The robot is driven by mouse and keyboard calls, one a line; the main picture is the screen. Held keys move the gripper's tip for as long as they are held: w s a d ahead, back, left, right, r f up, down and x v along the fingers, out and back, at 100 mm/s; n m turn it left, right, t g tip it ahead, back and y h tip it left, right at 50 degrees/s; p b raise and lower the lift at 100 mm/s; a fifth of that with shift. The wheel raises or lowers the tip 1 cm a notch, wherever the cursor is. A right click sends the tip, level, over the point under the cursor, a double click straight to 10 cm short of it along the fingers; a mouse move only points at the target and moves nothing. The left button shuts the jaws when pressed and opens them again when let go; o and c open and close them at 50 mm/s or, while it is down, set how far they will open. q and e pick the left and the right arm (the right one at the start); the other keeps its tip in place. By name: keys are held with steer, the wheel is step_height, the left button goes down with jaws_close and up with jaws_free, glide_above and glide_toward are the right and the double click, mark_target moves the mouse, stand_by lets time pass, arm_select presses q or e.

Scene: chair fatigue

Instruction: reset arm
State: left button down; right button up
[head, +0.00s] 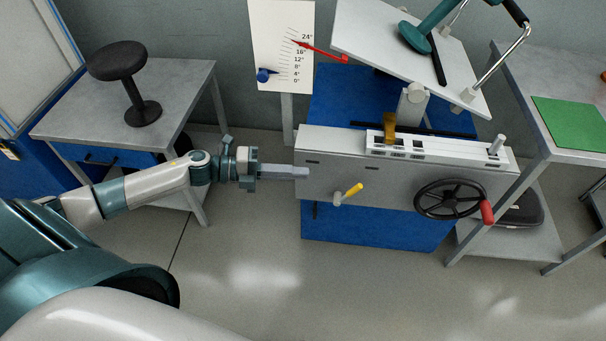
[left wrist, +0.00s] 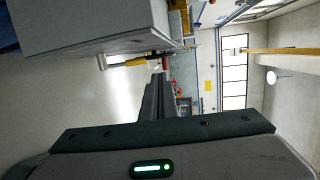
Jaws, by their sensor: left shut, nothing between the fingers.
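My left arm reaches in from the left in the head view. Its gripper (head: 302,172) is shut and empty, its tips close to the left end of the grey machine body (head: 330,150); I cannot tell whether they touch. In the left wrist view the shut fingers (left wrist: 158,90) point away from the camera, beside the machine body (left wrist: 90,25). A yellow-handled lever (head: 353,190) sticks out of the machine's front, right of the gripper, and its yellow handle also shows in the left wrist view (left wrist: 128,62). My right gripper is not in view.
A black handwheel (head: 450,199) with a red knob is on the machine's front right. A tilted white plate (head: 400,45) is above. An angle scale (head: 280,45) with a red pointer stands behind. A left table (head: 180,90) holds a black stool-shaped object (head: 130,80). The floor in front is clear.

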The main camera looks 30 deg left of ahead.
arm_select(q)
steer(key=shift+d, duration=0.1)
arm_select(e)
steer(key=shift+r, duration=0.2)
